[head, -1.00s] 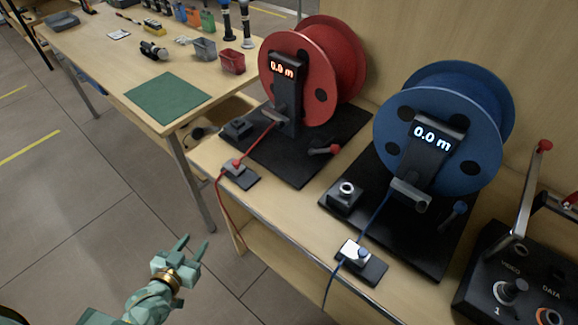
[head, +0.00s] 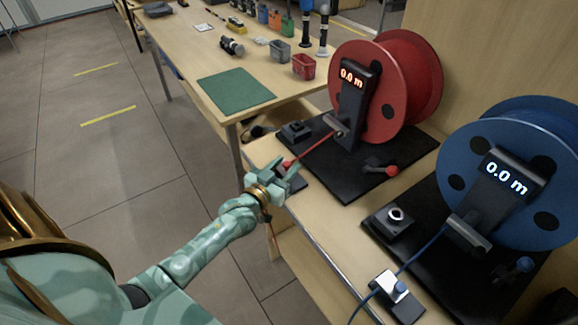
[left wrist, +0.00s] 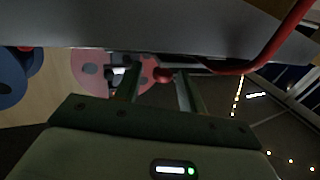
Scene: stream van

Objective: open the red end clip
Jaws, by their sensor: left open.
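The red end clip (head: 287,164) is a small clip with a red knob on a dark base, near the front edge of the bench before the red reel. A red cable runs from it to the reel. My left gripper (head: 292,173) is open at the clip and hides much of it in the head view. In the left wrist view the red knob (left wrist: 163,75) shows between the two spread fingers (left wrist: 158,82). Whether a finger touches it I cannot tell. My right gripper is not in view.
The red reel (head: 421,70) stands behind the clip on a black base, its display reading 0.0 m. A blue reel (head: 463,190) with its blue end clip (head: 399,290) is to the right. A table with a green mat (head: 236,90) is behind. Open floor lies left.

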